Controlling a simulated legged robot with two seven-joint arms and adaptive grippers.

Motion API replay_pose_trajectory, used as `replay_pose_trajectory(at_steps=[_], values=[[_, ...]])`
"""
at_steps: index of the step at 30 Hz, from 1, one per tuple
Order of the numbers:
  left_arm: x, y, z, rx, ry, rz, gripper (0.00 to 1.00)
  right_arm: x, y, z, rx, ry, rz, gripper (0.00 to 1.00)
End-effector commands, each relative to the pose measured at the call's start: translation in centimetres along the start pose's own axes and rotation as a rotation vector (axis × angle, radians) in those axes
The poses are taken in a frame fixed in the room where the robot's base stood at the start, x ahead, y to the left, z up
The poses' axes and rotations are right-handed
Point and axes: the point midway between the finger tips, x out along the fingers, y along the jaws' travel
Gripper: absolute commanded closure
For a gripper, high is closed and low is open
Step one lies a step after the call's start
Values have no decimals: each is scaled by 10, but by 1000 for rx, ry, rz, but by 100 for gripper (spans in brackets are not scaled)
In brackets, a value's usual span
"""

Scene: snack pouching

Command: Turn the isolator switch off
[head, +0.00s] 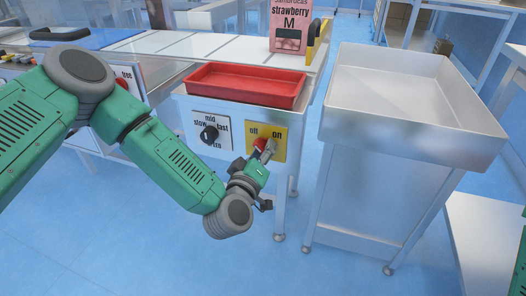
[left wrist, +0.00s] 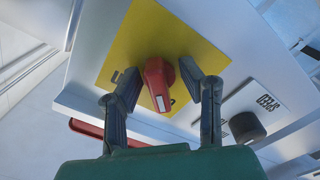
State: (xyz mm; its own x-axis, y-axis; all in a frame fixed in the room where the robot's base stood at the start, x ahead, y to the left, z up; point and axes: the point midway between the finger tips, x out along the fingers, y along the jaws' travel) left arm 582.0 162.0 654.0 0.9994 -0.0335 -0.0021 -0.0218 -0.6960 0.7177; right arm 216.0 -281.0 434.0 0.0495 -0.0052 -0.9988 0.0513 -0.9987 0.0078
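The isolator switch is a red knob (head: 260,144) on a yellow plate (head: 280,153) marked "off" and "on", on the front of the machine. In the left wrist view the knob (left wrist: 158,82) stands out from the yellow plate (left wrist: 140,45), with a white mark at its lower end. My left gripper (head: 268,152) is at the switch. In the left wrist view its fingers (left wrist: 166,92) are open, one on each side of the knob. A gap shows at the left finger; I cannot tell whether the right one touches. My right gripper is not in view.
A black speed dial (head: 209,134) sits left of the switch; it also shows in the left wrist view (left wrist: 246,127). A red tray (head: 246,86) lies above the panel. A steel sink-like bin (head: 400,130) stands to the right. A pink strawberry pouch (head: 290,22) stands behind.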

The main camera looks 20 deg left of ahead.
Motion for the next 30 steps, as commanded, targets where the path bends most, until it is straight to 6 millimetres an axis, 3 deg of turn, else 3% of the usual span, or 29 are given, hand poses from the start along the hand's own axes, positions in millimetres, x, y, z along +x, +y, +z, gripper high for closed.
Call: replay_pose_trajectory(at_steps=[5, 19, 24, 30], values=[[-12, 0, 1, 0, -2, 1, 66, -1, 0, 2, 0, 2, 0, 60], [-103, -1, 2, 0, -6, -1, 66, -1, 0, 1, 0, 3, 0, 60], [-117, -1, 2, 0, -3, -1, 66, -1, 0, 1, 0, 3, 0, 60], [-120, -2, 1, 0, 0, -2, 66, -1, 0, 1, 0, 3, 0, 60]])
